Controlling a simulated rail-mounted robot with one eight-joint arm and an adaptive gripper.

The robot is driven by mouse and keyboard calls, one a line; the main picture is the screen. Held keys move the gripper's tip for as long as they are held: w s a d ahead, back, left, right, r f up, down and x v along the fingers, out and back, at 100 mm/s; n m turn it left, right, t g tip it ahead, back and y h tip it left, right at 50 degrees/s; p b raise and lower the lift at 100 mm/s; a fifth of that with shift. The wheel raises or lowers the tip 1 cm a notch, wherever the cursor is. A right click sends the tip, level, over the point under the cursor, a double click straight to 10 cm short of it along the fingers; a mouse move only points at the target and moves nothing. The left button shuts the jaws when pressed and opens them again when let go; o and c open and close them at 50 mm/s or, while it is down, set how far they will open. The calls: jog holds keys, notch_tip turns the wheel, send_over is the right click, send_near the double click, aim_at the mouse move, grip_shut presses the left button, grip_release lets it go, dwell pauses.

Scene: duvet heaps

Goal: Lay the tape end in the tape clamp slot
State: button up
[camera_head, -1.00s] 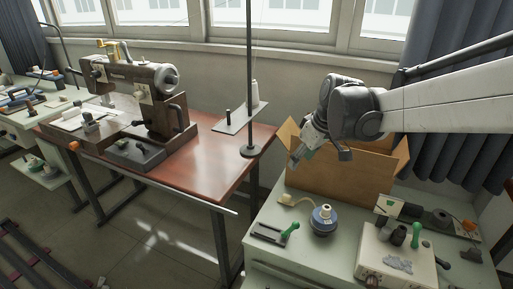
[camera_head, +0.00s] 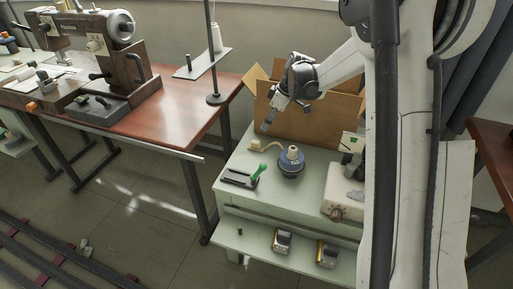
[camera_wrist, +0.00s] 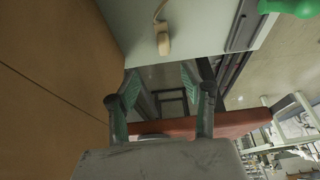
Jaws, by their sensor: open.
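The tape end (camera_head: 255,144) is a pale tan tab on a thin cord, lying on the pale green bench top. The cord runs to a blue spool with a white top (camera_head: 291,162). The tape clamp (camera_head: 238,180) is a dark flat block with a green lever (camera_head: 259,173), in front of the tape end; its slot is too small to make out. My gripper (camera_head: 286,117) is open and empty, above and behind the tape end. In the wrist view my gripper (camera_wrist: 159,80) has its fingers apart, with the tape end (camera_wrist: 163,40) beyond them; the green lever (camera_wrist: 298,7) shows at top right.
An open cardboard box (camera_head: 320,122) stands close behind my gripper; its wall fills the wrist view's left side. A cream device (camera_head: 345,190) stands to the right of the spool. A lower shelf (camera_head: 262,238) holds small metal parts. A sewing table (camera_head: 160,110) stands left across a gap.

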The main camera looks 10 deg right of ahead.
aim_at(257, 141)
jog(key=b+x, duration=0.1)
jog(key=x, duration=0.6)
jog(key=shift+f+b, duration=0.15)
jog(key=shift+b, duration=0.25)
jog(key=shift+s+b+x, duration=0.2)
jog(key=shift+b+x, duration=0.35)
jog(key=shift+x, duration=0.8)
jog(key=shift+s+b+x, duration=0.15)
jog(key=shift+b+x, duration=0.4)
jog(key=shift+x, duration=0.75)
jog(key=shift+a, duration=0.15)
grip_shut()
